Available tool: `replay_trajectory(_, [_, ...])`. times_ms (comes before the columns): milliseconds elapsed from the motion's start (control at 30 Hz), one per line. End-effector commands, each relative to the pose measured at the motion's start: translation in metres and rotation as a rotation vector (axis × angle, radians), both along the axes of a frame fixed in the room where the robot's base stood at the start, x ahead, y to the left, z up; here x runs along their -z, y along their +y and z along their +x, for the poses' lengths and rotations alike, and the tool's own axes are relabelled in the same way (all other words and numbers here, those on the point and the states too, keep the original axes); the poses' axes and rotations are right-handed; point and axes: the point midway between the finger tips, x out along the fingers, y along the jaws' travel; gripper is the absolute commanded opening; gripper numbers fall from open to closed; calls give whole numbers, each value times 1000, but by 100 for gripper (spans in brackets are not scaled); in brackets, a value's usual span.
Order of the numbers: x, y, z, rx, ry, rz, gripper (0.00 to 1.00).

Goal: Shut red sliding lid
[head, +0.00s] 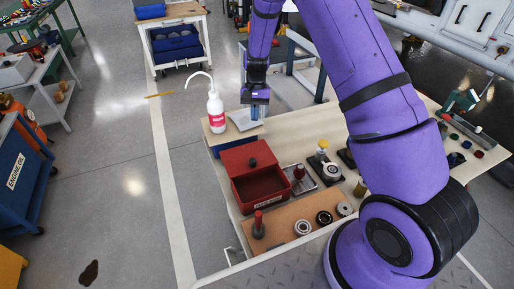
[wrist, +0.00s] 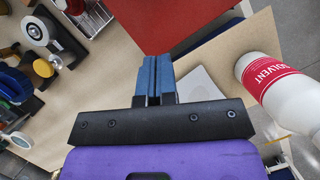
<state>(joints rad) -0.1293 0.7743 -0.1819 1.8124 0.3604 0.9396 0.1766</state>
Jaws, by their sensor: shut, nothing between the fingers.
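The red box (head: 262,197) stands on the workbench with its near part open, showing a dark red inside. Its red sliding lid (head: 238,158) covers the far part and has a small black knob (head: 253,162). In the wrist view a flat red surface (wrist: 185,22) of the box or lid shows at the top; the knob is not seen there. My gripper (head: 257,118) is beyond the far side of the box, apart from the lid. Its blue fingers are shut and empty, and they also show in the wrist view (wrist: 153,72).
A white solvent bottle (head: 216,110) with a curved spout stands close left of my gripper in the head view. A pale sheet (head: 243,121) lies below the gripper. A board with a red-handled tool (head: 258,226) and several rings lies nearer. Small fixtures (head: 322,160) stand right of the box.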

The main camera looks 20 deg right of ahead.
Motion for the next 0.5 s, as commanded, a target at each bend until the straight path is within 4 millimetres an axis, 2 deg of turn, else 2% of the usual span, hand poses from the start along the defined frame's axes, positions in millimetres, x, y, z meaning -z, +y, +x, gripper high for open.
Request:
replay_trajectory(267, [21, 3, -5, 3, 10, -2, 0])
replay_trajectory(500, [61, 10, -19, 3, 11, -2, 0])
